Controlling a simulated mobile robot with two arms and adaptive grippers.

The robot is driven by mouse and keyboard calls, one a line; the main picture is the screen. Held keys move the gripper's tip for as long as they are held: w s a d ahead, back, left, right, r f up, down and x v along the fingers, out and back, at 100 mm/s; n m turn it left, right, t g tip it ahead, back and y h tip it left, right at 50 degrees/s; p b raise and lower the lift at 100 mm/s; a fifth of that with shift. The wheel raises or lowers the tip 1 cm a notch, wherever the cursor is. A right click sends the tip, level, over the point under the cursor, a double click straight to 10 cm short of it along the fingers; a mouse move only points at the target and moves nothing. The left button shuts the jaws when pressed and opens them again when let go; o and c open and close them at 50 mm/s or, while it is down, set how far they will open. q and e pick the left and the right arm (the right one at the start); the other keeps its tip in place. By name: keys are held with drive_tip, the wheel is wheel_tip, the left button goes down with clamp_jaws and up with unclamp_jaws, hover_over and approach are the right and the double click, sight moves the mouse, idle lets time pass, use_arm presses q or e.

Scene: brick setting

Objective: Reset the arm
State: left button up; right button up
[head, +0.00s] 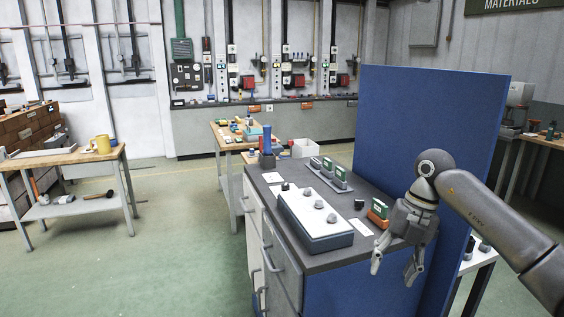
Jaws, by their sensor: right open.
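My right gripper (390,275) hangs from the arm that comes in from the right. Its fingers point down, are spread apart and hold nothing. It is in front of the blue partition, near the right end of the dark-topped cabinet (313,262). My left gripper is not in the head view.
On the cabinet are a white-topped grey box (322,236) with several knobs, a tray of green-and-white items (330,173) and an orange-and-green block (378,213). A blue partition (430,115) stands behind. A wooden workbench (60,157) is at left; green floor (170,250) is clear.

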drive_tip(key=w+a+f+m+t+y, duration=0.3)
drive_tip(key=a+f+m+y, duration=0.2)
drive_tip(key=a+f+y, duration=1)
drive_tip(key=s+d+f+m+t+h, duration=0.1)
drive_tip(key=d+f+m+t+h, duration=0.15)
drive_tip(key=f+m, duration=0.45)
drive_tip(key=s+d+f+m+t+h, duration=0.2)
drive_tip(key=f+m+t+h, duration=0.15)
drive_tip(key=f, duration=0.65)
drive_tip(key=s+d+f+m+t+h, duration=0.15)
drive_tip(key=f+m+t+h, duration=0.3)
drive_tip(key=f, duration=0.45)
drive_tip(key=s+d+f+m+g+h, duration=0.3)
drive_tip(key=s+d+f+m, duration=0.1)
drive_tip(key=s+f, duration=0.65)
drive_tip(key=s+d+f+m+g+h, duration=0.3)
drive_tip(key=s+d+f, duration=0.1)
drive_tip(key=s+f, duration=0.7)
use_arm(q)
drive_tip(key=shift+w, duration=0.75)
use_arm(e)
drive_tip(key=s+f+m+g, duration=0.1)
drive_tip(key=s+f+g, duration=0.2)
drive_tip(key=s, duration=1.1)
drive_tip(key=s+f+m+g, duration=0.2)
drive_tip(key=s+f+g, duration=0.1)
drive_tip(key=s, duration=1.1)
drive_tip(key=shift+d+f+h, duration=0.25)
drive_tip(key=shift+d+h, duration=0.2)
